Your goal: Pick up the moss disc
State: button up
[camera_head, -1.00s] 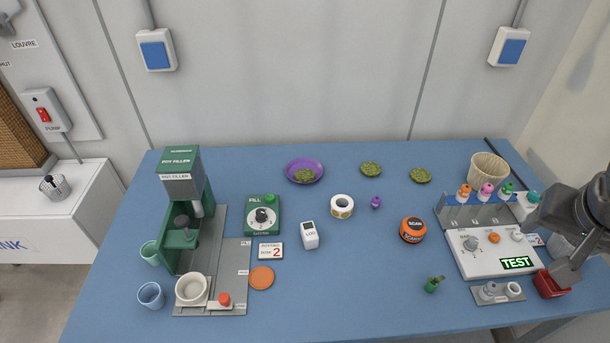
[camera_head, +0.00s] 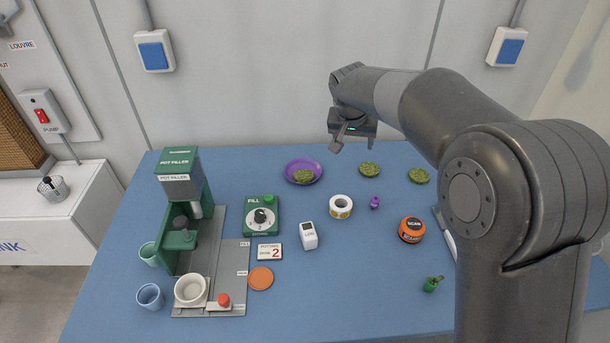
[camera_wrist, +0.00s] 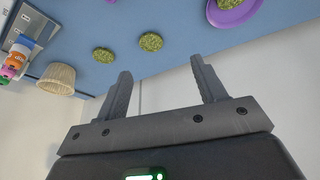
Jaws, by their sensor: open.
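Three green moss discs show in the head view. One moss disc (camera_head: 370,169) lies on the blue table at the back, below my gripper in the picture. A second moss disc (camera_head: 419,175) lies to its right. A third moss disc (camera_head: 303,177) lies in the purple saucer (camera_head: 318,168) to the left. My gripper (camera_head: 354,143) is open and empty, held above the back of the table and apart from the discs. In the wrist view, the two loose discs (camera_wrist: 151,42) (camera_wrist: 103,55) and part of the saucer (camera_wrist: 232,16) show beyond the open fingers (camera_wrist: 161,68).
A label roll (camera_head: 341,206), a small purple item (camera_head: 375,202) and a white logger (camera_head: 309,235) stand nearer the front. The green pot filler (camera_head: 181,180) stands left. My arm hides much of the right side; the wrist view shows a woven basket (camera_wrist: 58,78) there.

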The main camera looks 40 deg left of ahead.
jog(key=n, duration=0.1)
send_near(303, 174)
jog(key=r, duration=0.2)
jog(key=x, duration=1.1)
jog(key=shift+s+f, duration=0.1)
jog(key=shift+s, duration=0.05)
jog(key=shift+c, duration=0.4)
jog(key=shift+s+f, duration=0.1)
jog(key=shift+f, duration=0.1)
jog(key=c, duration=0.5)
jog(key=shift+c, duration=0.5)
